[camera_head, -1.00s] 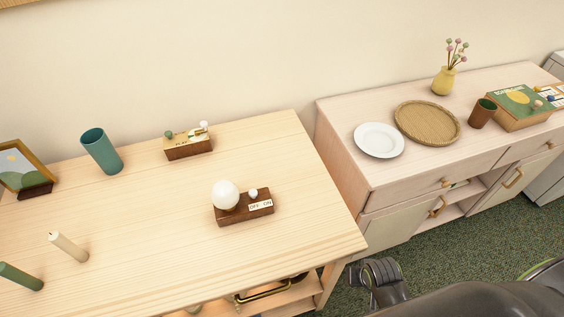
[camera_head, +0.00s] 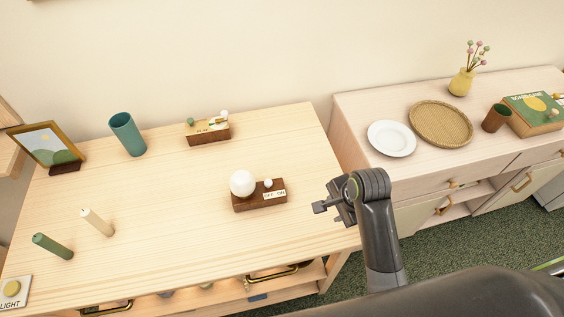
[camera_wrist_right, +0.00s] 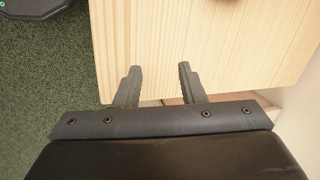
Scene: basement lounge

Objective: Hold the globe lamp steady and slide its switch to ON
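The globe lamp stands upright on the wooden table, with a white ball (camera_head: 242,183) on a dark brown base (camera_head: 259,201). A small white switch knob (camera_head: 268,183) sits to the right of the ball, above a label (camera_head: 274,195) reading OFF and ON. The knob is nearer the OFF side. My right gripper (camera_head: 320,207) is at the table's right edge, right of the lamp and apart from it. In the right wrist view the gripper (camera_wrist_right: 158,82) has its two fingers spread, with nothing between them. My left gripper is not in view.
The table (camera_head: 190,220) has free room around the lamp. A sideboard (camera_head: 350,110) stands right.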

